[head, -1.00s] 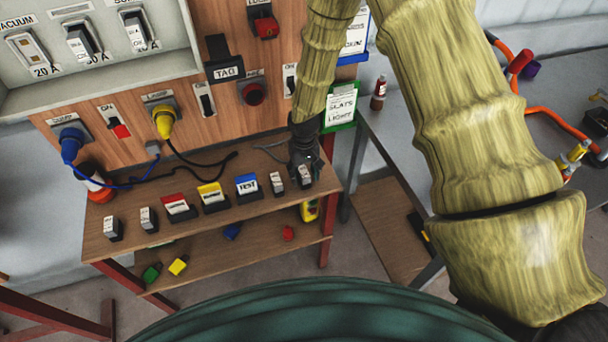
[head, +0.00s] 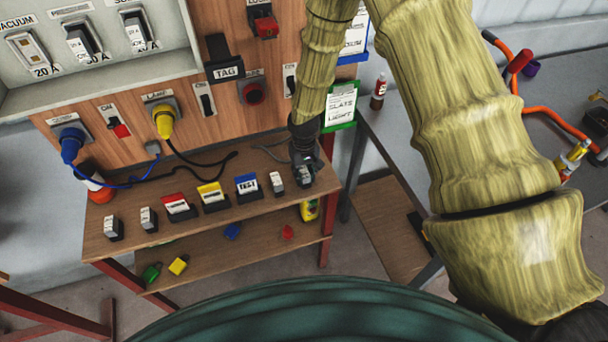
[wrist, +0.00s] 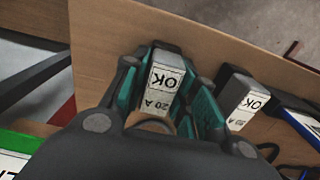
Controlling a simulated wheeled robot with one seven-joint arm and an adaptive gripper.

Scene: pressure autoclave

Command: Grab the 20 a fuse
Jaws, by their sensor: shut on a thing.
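My gripper (head: 304,172) is at the right end of the wooden shelf, pointing down. In the wrist view its teal-lined fingers (wrist: 168,100) are shut on a grey fuse (wrist: 168,68) with white labels reading "OK" and "20 A". The fuse sits between both fingers; whether it still touches its stand is hidden. A second fuse (wrist: 238,98), also labelled "OK" and "20 A", stands in a dark holder beside it; in the head view this fuse (head: 277,183) is just left of my gripper.
Red (head: 177,205), yellow (head: 211,195) and blue "TEST" (head: 247,186) blocks stand along the shelf (head: 165,240). Two more grey fuses (head: 113,226) (head: 148,218) stand at its left end. Cables lie behind them. A panel (head: 40,62) above holds mounted fuses.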

